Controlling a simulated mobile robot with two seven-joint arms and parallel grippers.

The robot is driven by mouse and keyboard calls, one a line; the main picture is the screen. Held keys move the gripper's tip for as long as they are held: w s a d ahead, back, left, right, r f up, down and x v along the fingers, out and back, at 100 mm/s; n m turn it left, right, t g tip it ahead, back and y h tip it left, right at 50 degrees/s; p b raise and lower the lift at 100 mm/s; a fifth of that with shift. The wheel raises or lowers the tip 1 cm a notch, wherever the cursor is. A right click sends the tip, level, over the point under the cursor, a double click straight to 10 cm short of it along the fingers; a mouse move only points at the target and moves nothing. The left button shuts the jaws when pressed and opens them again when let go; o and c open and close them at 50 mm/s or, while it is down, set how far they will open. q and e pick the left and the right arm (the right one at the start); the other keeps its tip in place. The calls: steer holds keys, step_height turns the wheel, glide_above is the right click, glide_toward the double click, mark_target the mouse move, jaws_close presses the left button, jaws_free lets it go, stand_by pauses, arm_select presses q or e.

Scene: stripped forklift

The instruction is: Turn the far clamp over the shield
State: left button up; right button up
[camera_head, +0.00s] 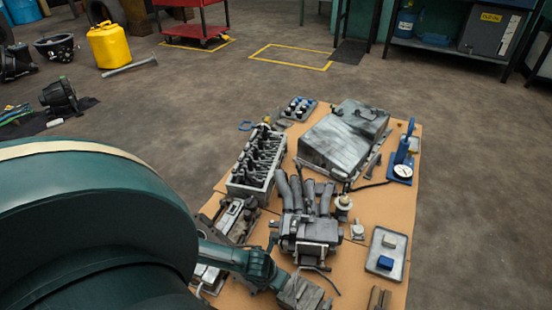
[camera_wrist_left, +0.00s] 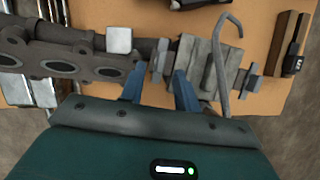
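The shield appears to be the grey ribbed metal block (camera_head: 300,293) at the near edge of the board; it also shows in the left wrist view (camera_wrist_left: 202,62). A bent rod (camera_wrist_left: 222,65) lies across its right part. Small grey tabs, possibly the clamps, stand at its left end (camera_wrist_left: 158,58) and right end (camera_wrist_left: 252,76); I cannot tell which is the far clamp. My left gripper (camera_wrist_left: 158,76) is open. Its blue fingers are on either side of the left tab, and contact cannot be made out. In the head view my left gripper (camera_head: 277,276) is beside the shield. My right gripper is out of view.
A manifold with oval ports (camera_wrist_left: 75,66) lies left of my fingers. An engine part with thick pipes (camera_head: 308,232) stands behind the shield. A tray with a blue block (camera_head: 386,252) is at the right. Bare board (camera_head: 352,285) shows right of the shield.

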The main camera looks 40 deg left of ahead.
arm_select(q)
steer(key=shift+b+x, duration=0.4)
steer(key=shift+x, duration=0.8)
steer(key=shift+c, duration=0.4)
jaws_close()
